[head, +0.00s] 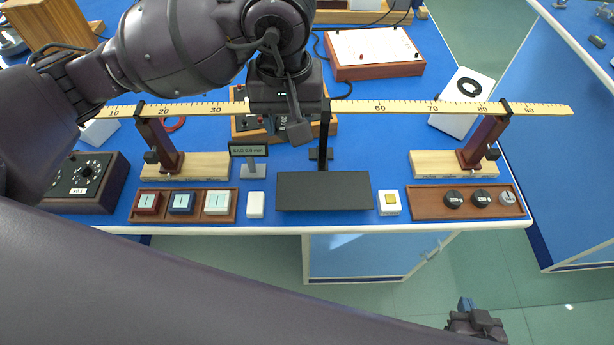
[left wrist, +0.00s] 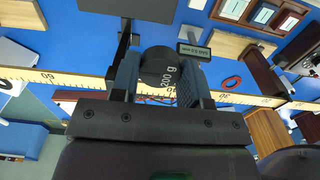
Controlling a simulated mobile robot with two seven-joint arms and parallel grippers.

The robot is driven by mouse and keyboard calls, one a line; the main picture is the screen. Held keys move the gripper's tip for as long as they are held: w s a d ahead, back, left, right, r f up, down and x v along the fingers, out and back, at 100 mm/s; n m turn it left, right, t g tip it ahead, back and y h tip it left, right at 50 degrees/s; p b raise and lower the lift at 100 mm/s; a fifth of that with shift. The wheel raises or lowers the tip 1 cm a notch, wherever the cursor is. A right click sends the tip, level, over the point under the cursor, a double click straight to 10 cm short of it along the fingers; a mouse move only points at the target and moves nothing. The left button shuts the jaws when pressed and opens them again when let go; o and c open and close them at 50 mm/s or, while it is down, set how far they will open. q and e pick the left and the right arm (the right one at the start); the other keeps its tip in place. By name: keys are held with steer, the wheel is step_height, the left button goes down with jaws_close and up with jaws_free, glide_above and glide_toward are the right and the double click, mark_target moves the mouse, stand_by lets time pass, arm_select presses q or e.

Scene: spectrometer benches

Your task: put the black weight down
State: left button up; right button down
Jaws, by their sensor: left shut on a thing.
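A black weight (left wrist: 158,70) marked "200 g" sits between the fingers of my left gripper (left wrist: 160,80) in the left wrist view. The gripper is shut on it, close to the long yellow rule (left wrist: 72,78).
The rule rests on two wooden-based stands (head: 185,165) (head: 455,165). A "SAG 0.0 mm" display (head: 248,150) stands left of the plate. A brown tray (head: 430,204) holds two black knobbed weights and a silver one. Another tray (head: 185,217) holds three coloured blocks. White blocks flank the plate.

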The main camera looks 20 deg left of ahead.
mark_target(293, 191)
arm_select(q)
step_height(293, 191, down, 18)
steer(key=shift+r+b, duration=0.15)
steer(key=shift+b, duration=0.6)
steer(key=o, duration=1)
steer(key=shift+o, duration=0.2)
step_height(293, 191, up, 12)
steer(key=p, duration=0.1)
